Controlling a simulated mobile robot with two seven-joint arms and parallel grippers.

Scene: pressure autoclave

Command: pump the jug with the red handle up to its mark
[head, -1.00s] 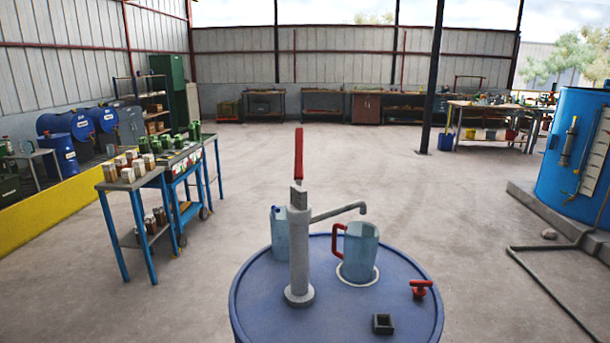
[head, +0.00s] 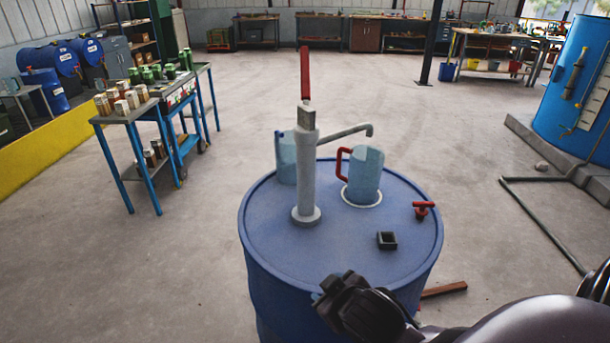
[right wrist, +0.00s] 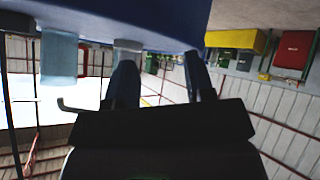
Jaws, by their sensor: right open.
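The jug with the red handle (head: 366,176) stands upright on a white ring on top of the blue drum (head: 340,240). The grey hand pump (head: 306,170) rises from the drum, with its red lever (head: 305,75) pointing up and its spout reaching right, above the jug. A second pale blue jug (head: 286,158) stands behind the pump, partly hidden. My right gripper (head: 335,290) is at the drum's near edge, low and short of the pump; in the right wrist view its fingers (right wrist: 160,80) are apart with nothing between them. My left gripper is not in view. The water level cannot be made out.
A red valve handle (head: 424,210) and a small black square holder (head: 387,240) sit on the drum's right side. A cart with cans (head: 125,115) stands left. A blue tank (head: 575,95) is at right. Floor around the drum is mostly clear.

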